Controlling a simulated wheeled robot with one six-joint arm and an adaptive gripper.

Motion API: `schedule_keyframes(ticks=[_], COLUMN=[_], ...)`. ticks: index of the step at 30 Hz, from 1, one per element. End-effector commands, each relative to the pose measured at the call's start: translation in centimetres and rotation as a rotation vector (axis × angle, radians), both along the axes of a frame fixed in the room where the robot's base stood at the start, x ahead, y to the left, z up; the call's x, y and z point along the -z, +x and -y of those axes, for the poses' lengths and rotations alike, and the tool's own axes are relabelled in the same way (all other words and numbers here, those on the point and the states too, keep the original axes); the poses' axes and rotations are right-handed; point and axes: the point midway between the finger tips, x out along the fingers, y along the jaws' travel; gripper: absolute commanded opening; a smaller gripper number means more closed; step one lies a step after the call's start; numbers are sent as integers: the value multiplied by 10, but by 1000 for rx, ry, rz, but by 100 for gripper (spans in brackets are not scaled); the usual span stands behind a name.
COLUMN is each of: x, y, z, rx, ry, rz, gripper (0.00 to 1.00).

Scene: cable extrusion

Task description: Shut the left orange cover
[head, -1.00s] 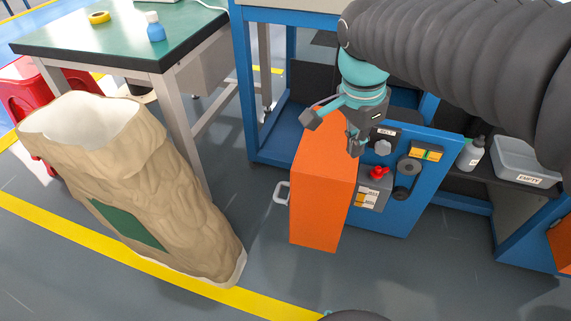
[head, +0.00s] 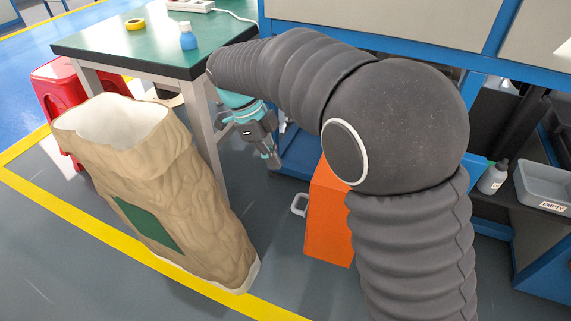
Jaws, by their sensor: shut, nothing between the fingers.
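My gripper (head: 272,160) is shut and empty. It points downward, above and to the left of the cover and its handle, close to the green table's leg. It looks apart from the cover.
A green-topped table (head: 120,42) holds a blue bottle (head: 188,38) and yellow tape (head: 135,23). A tall tan sack (head: 180,190) stands left of the cover, with clear floor between them. A grey bin (head: 548,185) sits at the right.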

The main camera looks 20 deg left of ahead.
Motion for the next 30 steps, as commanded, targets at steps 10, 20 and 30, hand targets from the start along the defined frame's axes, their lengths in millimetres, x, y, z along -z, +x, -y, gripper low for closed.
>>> schedule_keyframes(ticks=[10,20,30], x=[61,72,72], y=[-2,-3,-3], z=[25,61,69], rx=[-1,-2,-4], ry=[-3,1,1], rz=[-3,-1,-1], gripper=[0,0,0])
